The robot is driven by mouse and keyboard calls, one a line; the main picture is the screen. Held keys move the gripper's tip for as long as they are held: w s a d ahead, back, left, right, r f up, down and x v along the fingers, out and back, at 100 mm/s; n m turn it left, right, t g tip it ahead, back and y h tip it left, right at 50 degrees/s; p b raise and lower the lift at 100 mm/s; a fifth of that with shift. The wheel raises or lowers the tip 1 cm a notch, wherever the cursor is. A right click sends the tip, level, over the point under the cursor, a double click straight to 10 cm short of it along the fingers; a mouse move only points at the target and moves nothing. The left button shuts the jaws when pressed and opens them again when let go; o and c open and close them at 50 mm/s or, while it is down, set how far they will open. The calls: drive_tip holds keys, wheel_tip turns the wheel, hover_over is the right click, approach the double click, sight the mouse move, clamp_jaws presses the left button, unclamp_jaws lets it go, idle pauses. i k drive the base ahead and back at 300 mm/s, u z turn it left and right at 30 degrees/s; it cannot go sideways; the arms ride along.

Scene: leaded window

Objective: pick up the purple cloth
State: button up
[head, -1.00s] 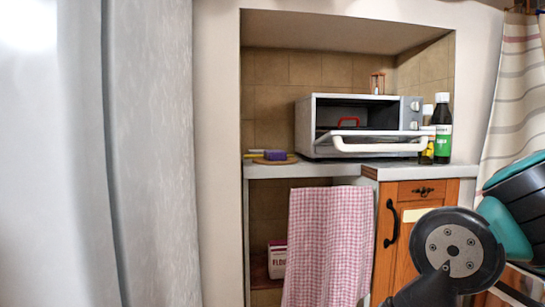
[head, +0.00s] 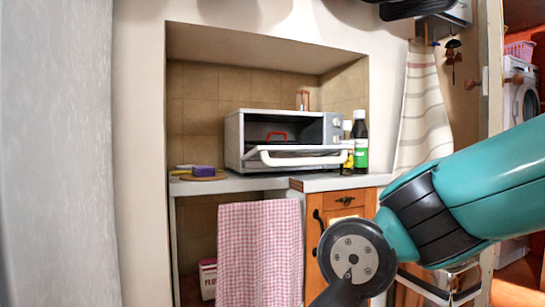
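A small purple thing (head: 205,171), folded or block-shaped, lies on a round brown board (head: 187,178) at the left end of the counter. It is the only purple item I see that could be the cloth; it is too small to tell its fabric. My teal arm reaches in from the right, in front of the cabinet. Its end goes out of the picture at the bottom, so my gripper is not in view.
A toaster oven (head: 232,142) with its door partly open stands on the counter (head: 240,183), right of the purple thing. Bottles (head: 360,145) stand beside it. A pink checked towel (head: 260,250) hangs below the counter. A grey curtain (head: 60,150) fills the left.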

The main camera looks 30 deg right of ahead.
sight(206, 170)
drive_tip(key=u, duration=0.05)
drive_tip(key=k, duration=0.65)
drive_tip(key=z, duration=0.75)
drive_tip(key=i, duration=1.5)
